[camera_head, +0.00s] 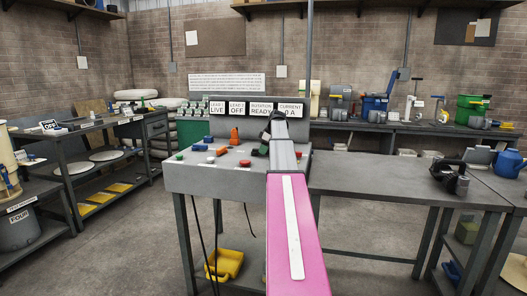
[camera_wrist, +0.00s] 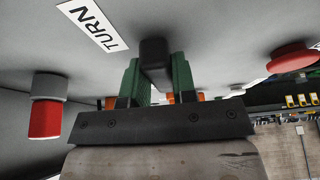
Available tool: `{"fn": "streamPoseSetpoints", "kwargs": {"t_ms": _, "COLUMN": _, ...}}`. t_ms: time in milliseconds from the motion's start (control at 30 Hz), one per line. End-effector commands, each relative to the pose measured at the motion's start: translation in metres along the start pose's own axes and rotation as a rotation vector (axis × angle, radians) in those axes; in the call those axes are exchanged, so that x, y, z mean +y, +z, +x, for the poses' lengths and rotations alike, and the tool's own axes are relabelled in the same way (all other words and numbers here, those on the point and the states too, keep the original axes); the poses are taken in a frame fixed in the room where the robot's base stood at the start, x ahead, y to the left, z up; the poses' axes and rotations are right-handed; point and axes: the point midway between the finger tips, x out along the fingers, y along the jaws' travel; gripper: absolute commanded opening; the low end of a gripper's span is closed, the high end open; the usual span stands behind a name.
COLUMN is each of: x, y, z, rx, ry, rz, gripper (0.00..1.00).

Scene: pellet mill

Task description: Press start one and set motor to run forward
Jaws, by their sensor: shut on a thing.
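The grey control console (camera_head: 215,180) stands in front of me. Its sloping top carries a green button (camera_head: 180,157), red buttons (camera_head: 245,163) and small blue and orange parts. The signs behind read LEAD 1 LIVE (camera_head: 217,108), LEAD 2 OFF (camera_head: 236,108), ROTATION READY (camera_head: 261,108) and CURRENT 0 A (camera_head: 290,110). In the wrist view, my gripper (camera_wrist: 156,78) has its green fingers shut on a black knob (camera_wrist: 153,50), beside a label reading TURN (camera_wrist: 93,25). My arm hides part of the console's right side in the head view. I cannot read the knob's setting.
In the wrist view, a red button (camera_wrist: 45,118) is left of the fingers and a red mushroom button (camera_wrist: 292,56) is to the right. A mostly bare grey table (camera_head: 400,183) stands right of the console, with a dark tool (camera_head: 450,177) at its far end.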

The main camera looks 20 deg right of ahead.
Motion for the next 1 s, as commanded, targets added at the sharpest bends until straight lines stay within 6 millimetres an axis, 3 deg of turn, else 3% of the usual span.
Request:
{"fn": "streamPoseSetpoints", "kwargs": {"t_ms": 467, "x": 0.0014, "y": -0.0004, "z": -0.0005, "rx": 0.001, "ry": -0.006, "rz": -0.020, "gripper": 0.00}}
{"fn": "streamPoseSetpoints", "kwargs": {"t_ms": 500, "x": 0.0015, "y": -0.0004, "z": -0.0005, "rx": 0.001, "ry": -0.006, "rz": -0.020, "gripper": 0.29}}
{"fn": "streamPoseSetpoints", "kwargs": {"t_ms": 567, "x": 0.0015, "y": -0.0004, "z": -0.0005, "rx": 0.001, "ry": -0.006, "rz": -0.020, "gripper": 0.49}}
{"fn": "streamPoseSetpoints", "kwargs": {"t_ms": 867, "x": 0.0011, "y": -0.0002, "z": -0.0008, "rx": 0.000, "ry": -0.006, "rz": -0.016, "gripper": 0.51}}
{"fn": "streamPoseSetpoints", "kwargs": {"t_ms": 1000, "x": 0.0015, "y": -0.0001, "z": -0.0100, "rx": 0.001, "ry": -0.006, "rz": -0.015, "gripper": 0.51}}
